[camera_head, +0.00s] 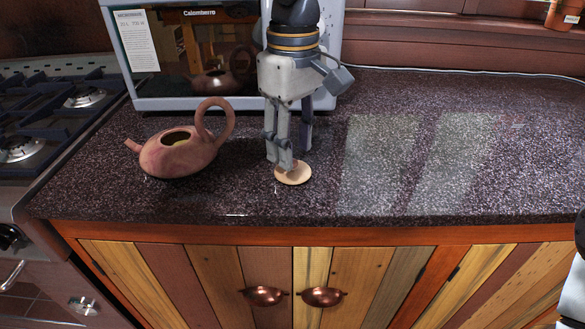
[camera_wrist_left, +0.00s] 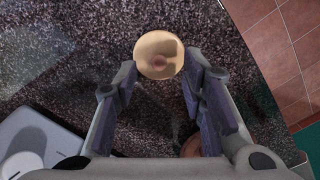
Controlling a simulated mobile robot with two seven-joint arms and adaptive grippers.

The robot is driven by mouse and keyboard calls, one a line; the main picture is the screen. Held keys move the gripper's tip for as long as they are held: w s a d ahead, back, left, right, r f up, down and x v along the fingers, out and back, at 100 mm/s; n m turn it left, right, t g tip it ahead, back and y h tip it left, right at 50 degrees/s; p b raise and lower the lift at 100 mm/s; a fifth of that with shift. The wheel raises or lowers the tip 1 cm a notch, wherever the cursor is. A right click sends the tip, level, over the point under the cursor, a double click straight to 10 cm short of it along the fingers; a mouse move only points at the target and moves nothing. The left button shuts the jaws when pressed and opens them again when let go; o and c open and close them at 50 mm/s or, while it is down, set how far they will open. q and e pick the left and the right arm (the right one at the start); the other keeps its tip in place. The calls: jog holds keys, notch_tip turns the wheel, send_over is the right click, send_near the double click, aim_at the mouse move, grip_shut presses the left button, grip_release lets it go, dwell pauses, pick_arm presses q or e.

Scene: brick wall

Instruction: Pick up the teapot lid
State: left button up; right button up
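The teapot lid (camera_head: 293,174) is a small, round, pale tan disc lying on the dark speckled counter. In the left wrist view the lid (camera_wrist_left: 159,47) has a small brownish knob at its middle. My left gripper (camera_head: 291,157) points down just above and behind the lid, its fingers apart. In the left wrist view the open fingers (camera_wrist_left: 160,75) stand either side of the lid's near edge, with nothing held between them. The lidless, pinkish-brown teapot (camera_head: 177,159) stands upright to the left, its top opening uncovered. My right gripper is out of view.
A microwave (camera_head: 165,104) stands behind the teapot and my left gripper. A gas stove (camera_head: 60,105) adjoins the counter at the left. The counter (camera_head: 450,150) is clear to the right. Its front edge lies a little in front of the lid, above wooden cabinet doors.

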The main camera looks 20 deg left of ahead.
pick_arm(q)
notch_tip(320, 180, down, 2)
jog(key=shift+f, duration=0.2)
grip_shut()
jog(key=shift+r, duration=0.15)
